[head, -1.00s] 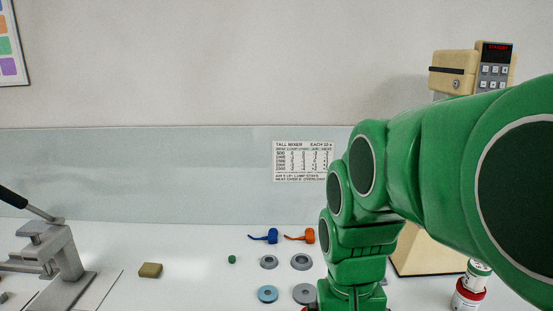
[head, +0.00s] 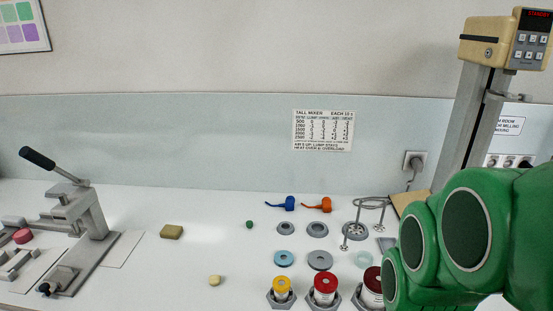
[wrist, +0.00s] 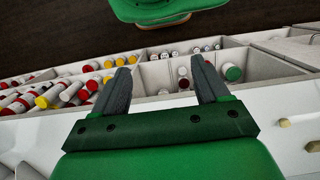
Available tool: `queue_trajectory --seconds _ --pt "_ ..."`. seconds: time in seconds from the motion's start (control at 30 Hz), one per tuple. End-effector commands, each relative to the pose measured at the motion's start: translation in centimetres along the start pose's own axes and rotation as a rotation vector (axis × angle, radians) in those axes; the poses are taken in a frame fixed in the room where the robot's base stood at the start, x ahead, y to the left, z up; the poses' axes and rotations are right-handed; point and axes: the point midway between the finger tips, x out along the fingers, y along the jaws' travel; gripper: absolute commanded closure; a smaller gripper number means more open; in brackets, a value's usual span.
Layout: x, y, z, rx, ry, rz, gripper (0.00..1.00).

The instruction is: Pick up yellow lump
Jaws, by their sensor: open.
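A small pale yellow lump (head: 215,281) lies on the white counter in the head view, left of the yellow-capped jar. The fingers are outside the head view.
An olive-brown block (head: 171,232) lies behind the lump. A grey lever press (head: 85,220) stands at left. Yellow-capped (head: 281,289) and red-capped (head: 325,288) jars stand to the right, with grey rings behind. The counter around the lump is clear.

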Motion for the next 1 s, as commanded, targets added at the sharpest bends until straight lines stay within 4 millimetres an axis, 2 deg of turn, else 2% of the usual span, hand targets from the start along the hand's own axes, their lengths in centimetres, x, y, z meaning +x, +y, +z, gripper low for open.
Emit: queue_trajectory --seconds 0.27,0.43,0.67,0.83,1.0 --pt "0.2 0.2 -0.4 0.003 -0.007 0.009 0.26" --pt "0.8 1.2 -2.3 0.008 -0.029 0.059 0.26" --pt "1.9 3.1 -6.5 -0.072 -0.046 0.202 0.26" --pt "2.3 3.9 -10.2 -0.233 -0.046 0.356 0.26" --pt "2.2 3.6 -14.2 -0.438 -0.046 0.523 0.26"
